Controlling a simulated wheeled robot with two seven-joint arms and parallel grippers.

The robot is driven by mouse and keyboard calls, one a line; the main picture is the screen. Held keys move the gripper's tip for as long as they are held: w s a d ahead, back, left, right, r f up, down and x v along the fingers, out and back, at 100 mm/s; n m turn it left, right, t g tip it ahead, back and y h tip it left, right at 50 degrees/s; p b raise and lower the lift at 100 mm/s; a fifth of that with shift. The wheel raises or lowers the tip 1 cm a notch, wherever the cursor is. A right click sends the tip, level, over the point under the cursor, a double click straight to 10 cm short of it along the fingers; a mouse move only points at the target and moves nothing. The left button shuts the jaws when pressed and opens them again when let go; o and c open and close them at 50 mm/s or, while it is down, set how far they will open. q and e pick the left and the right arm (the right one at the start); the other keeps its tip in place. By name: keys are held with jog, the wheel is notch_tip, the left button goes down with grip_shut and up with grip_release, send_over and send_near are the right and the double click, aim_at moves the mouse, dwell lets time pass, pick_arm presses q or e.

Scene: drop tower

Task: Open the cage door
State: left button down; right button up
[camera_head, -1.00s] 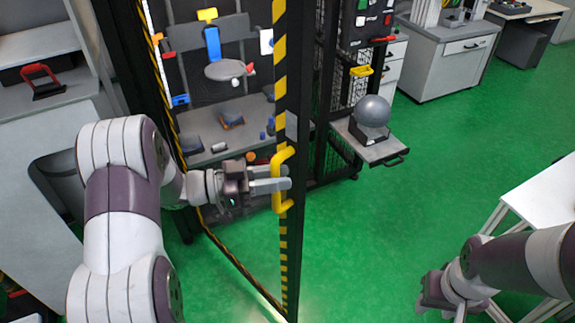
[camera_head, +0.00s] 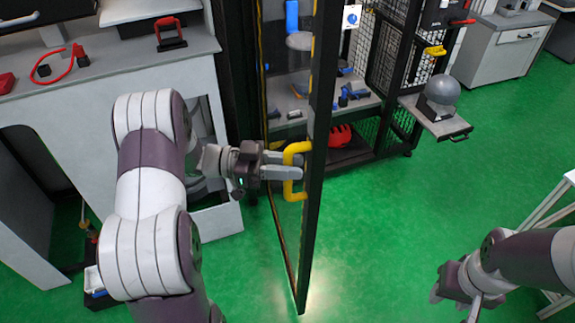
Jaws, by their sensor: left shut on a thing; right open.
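The cage door (camera_head: 314,135) is a tall dark-framed panel, seen nearly edge-on and swung out from the cage. Its yellow handle (camera_head: 289,170) is a bracket on the door's near edge. My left gripper (camera_head: 282,172) is at the handle, its grey fingers shut on the handle's upright bar. The exact contact is partly hidden by the fingers. My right gripper (camera_head: 453,300) is at the lower right, open and empty, well away from the door.
Inside the cage are a grey shelf (camera_head: 365,103) with small blue tools and a red item (camera_head: 340,136). A grey ball (camera_head: 440,92) rests on a side shelf (camera_head: 436,122). A workbench (camera_head: 110,75) stands at left. Green floor (camera_head: 400,220) is clear right of the door.

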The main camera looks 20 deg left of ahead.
pick_arm(q)
jog(key=shift+s+a+r, duration=0.1)
jog(key=shift+a, duration=0.15)
jog(key=c, duration=1.1)
grip_release()
jog(key=b+v, duration=0.3)
jog(key=v, duration=0.9)
jog(key=shift+a, duration=0.3)
